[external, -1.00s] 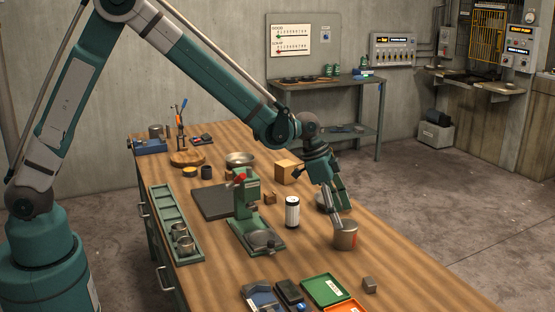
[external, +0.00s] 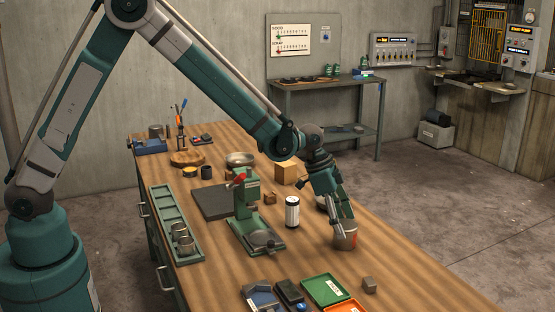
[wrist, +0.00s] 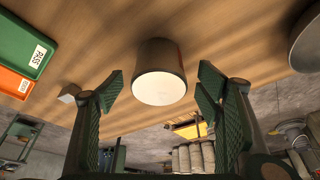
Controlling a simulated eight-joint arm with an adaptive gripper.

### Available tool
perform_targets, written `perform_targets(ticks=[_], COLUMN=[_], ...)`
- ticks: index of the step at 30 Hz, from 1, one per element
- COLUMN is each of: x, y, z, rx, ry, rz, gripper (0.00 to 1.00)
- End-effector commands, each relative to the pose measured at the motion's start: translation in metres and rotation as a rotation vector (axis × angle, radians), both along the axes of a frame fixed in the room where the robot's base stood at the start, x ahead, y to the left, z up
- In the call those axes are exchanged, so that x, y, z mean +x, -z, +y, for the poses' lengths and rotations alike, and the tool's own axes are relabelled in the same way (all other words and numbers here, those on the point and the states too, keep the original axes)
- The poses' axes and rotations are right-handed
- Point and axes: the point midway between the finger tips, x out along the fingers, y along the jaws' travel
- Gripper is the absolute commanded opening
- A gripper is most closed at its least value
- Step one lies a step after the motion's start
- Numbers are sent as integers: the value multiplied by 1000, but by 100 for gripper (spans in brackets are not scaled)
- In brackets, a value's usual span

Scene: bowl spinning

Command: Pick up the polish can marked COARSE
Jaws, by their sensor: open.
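A squat grey can with a reddish band (external: 347,238) stands on the workbench just beyond my gripper. In the wrist view its pale round end (wrist: 160,88) faces me, roughly centred between the fingers. I cannot read any marking on it. My gripper (external: 343,222) is open, tilted down at the can, with a finger partly covering it. In the wrist view the fingertips (wrist: 160,82) are on either side of the can, with gaps on both sides.
A green press (external: 246,205) stands left of the white can. A green tray (external: 325,290), an orange tray (external: 344,307) and a small grey block (external: 369,284) lie nearer the front. A wooden box (external: 288,172) is behind. Bench right of the can is clear.

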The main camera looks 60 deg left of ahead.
Motion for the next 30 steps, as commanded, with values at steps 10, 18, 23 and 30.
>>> perform_targets(ticks=[10, 18, 23, 30], x=[8, 9, 9, 9], y=[30, 33, 33, 33], z=[-9, -10, -10, -10], rx=[0, 0, 0, 0], ry=[1, 1, 1, 0], rz=[-2, -2, -2, -1], gripper=[65, 65, 65, 65])
